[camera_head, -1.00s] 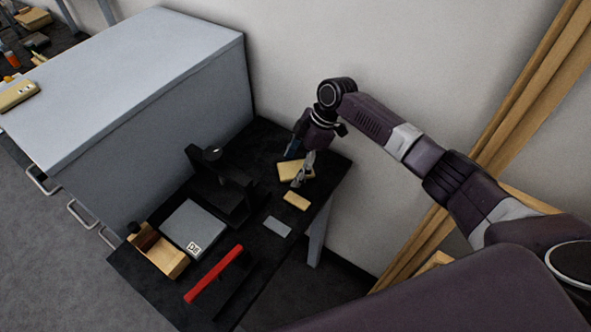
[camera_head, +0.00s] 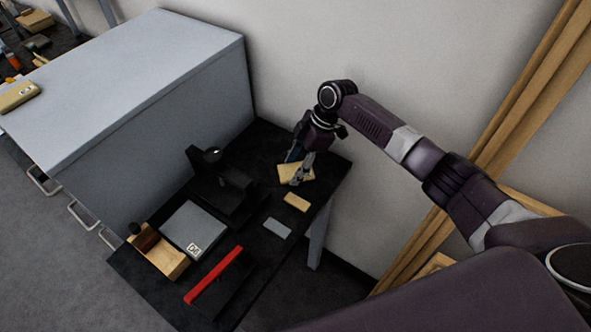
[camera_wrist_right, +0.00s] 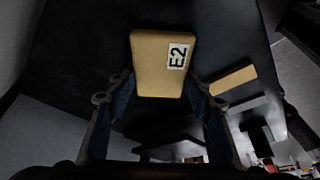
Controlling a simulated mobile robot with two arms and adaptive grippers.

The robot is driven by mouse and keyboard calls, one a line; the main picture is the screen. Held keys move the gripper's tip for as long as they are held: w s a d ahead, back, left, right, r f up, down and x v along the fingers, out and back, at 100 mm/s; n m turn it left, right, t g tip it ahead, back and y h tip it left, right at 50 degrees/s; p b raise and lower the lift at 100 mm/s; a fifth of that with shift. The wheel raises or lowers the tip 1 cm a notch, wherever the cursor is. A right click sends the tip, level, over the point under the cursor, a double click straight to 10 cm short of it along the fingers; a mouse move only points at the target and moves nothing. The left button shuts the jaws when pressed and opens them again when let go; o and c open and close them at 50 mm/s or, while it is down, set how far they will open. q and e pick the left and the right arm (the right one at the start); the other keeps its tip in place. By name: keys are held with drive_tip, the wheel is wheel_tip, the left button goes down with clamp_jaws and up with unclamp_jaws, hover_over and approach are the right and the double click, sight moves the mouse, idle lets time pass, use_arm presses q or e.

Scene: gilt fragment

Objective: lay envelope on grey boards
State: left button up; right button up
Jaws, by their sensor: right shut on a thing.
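The tan envelope (camera_wrist_right: 152,62), a padded block labelled E2, lies between the fingers of my right gripper (camera_wrist_right: 160,90) in the right wrist view. In the head view the envelope (camera_head: 286,171) is at the far right end of the black table, partly hidden by my right gripper (camera_head: 295,174), which is shut on it. It appears to be at or just above the tabletop; I cannot tell which. The grey boards (camera_head: 187,224), a flat slab with a white label, lie on the table's left part. My left gripper is out of view.
A black stand (camera_head: 226,186) rises between the envelope and the grey boards. A red bar (camera_head: 214,275), a wooden tray (camera_head: 172,263), a small tan block (camera_head: 297,201) and a grey card (camera_head: 277,227) also lie on the black table (camera_head: 144,289). A grey cabinet (camera_head: 150,70) stands behind left.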

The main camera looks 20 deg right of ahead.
sight(295, 170)
drive_tip(key=shift+r, duration=0.4)
wheel_tip(295, 170, up, 20)
drive_tip(key=f+b, duration=0.1)
drive_tip(key=b, duration=0.3)
drive_tip(key=s+d+f+m+t+h, duration=0.1)
drive_tip(key=s+m+t+h, duration=0.3)
drive_tip(key=s+m, duration=0.9)
drive_tip(key=shift+s+d+f+m+h, duration=0.15)
drive_tip(key=shift+s+d+m+h, duration=0.15)
drive_tip(key=shift+m, duration=1.5)
drive_tip(key=shift+w, duration=0.15)
